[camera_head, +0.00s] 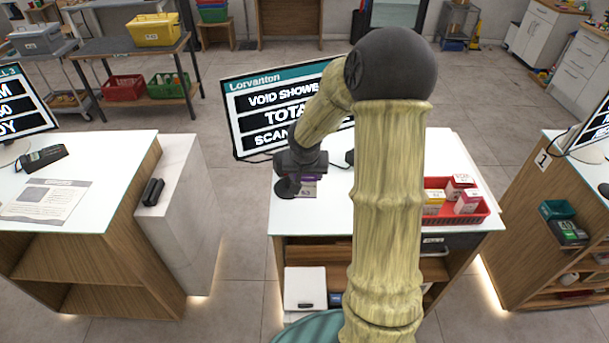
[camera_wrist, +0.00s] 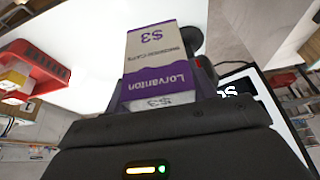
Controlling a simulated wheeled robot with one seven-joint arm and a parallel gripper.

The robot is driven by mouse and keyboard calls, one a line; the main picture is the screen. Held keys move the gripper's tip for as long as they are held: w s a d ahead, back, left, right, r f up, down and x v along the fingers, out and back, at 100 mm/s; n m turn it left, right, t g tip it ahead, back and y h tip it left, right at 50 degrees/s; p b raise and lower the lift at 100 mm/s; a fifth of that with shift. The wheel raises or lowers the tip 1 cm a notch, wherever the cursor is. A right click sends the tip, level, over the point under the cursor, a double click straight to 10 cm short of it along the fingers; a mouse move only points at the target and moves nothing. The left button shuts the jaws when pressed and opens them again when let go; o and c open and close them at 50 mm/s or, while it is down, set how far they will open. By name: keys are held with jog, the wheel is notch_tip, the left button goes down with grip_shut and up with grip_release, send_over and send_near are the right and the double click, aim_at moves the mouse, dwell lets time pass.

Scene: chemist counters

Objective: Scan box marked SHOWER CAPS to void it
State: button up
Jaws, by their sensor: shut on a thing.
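My gripper (camera_head: 303,178) is over the middle counter (camera_head: 310,222), in front of the screen. It is shut on a small white and purple box (camera_head: 308,190), mostly hidden by the gripper in the head view. In the wrist view the box (camera_wrist: 155,48) stands out between the fingers, with "Lorvanton" and "$3" upside down; its small product line is hard to read. The screen (camera_head: 258,106) shows "VOID SHOWE…", "TOTA…" and "SCAN…", partly covered by my arm. A dark round thing (camera_head: 287,187) is beside the gripper; I cannot tell whether it is a scanner.
A red tray (camera_head: 484,213) with several small boxes stands at the counter's right; it also shows in the wrist view (camera_wrist: 40,62). Left is another counter (camera_head: 95,150) with a card terminal (camera_head: 42,158) and paper sheet. My arm hides the counter's middle.

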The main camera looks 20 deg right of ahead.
jog(key=r+p, duration=0.2)
jog(key=r, duration=0.1)
jog(key=s+r+p, duration=0.1)
jog(key=r+p, duration=0.1)
jog(key=r, duration=0.1)
jog(key=r+p, duration=0.2)
jog(key=r, duration=0.1)
jog(key=shift+s+r+p, duration=0.15)
jog(key=shift+r+p, duration=0.2)
jog(key=shift+p, duration=0.05)
jog(key=shift+f, duration=0.15)
